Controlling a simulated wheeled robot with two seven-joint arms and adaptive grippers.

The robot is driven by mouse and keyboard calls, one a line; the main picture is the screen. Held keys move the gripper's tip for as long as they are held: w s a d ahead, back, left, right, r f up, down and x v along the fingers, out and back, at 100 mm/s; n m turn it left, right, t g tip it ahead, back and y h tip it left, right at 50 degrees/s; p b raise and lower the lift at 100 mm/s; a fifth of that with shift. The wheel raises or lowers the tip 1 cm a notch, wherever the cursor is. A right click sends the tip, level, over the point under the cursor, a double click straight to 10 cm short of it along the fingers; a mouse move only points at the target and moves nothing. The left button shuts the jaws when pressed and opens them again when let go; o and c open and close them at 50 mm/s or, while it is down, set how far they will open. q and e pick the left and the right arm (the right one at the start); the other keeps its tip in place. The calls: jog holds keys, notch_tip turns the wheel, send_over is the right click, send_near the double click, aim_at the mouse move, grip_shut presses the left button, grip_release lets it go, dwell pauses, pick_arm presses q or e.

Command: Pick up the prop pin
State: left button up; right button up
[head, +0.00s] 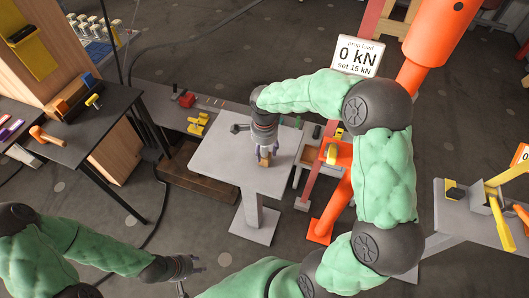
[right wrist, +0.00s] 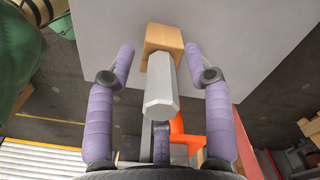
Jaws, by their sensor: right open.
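What looks like the prop pin (right wrist: 160,92) is a pale grey faceted rod in the right wrist view, with a tan block (right wrist: 164,42) at its far end. The tan block also shows in the head view (head: 265,161), over the pale grey table (head: 225,160); the rod is mostly hidden there. My right gripper (head: 264,153) points down at the table. In the right wrist view its purple fingers (right wrist: 160,52) are open on both sides of the rod and block, with gaps showing. My left gripper (head: 190,275) is open and empty at the lower left, over the floor.
An orange post (head: 335,205) and a prop load sign (head: 357,56) reading 0 kN stand right of the table. A low bench (head: 215,107) with red and yellow parts lies behind. A black table (head: 70,140) stands at left, a yellow-handled station (head: 470,212) at right.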

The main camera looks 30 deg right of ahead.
grip_shut()
dwell(0.4)
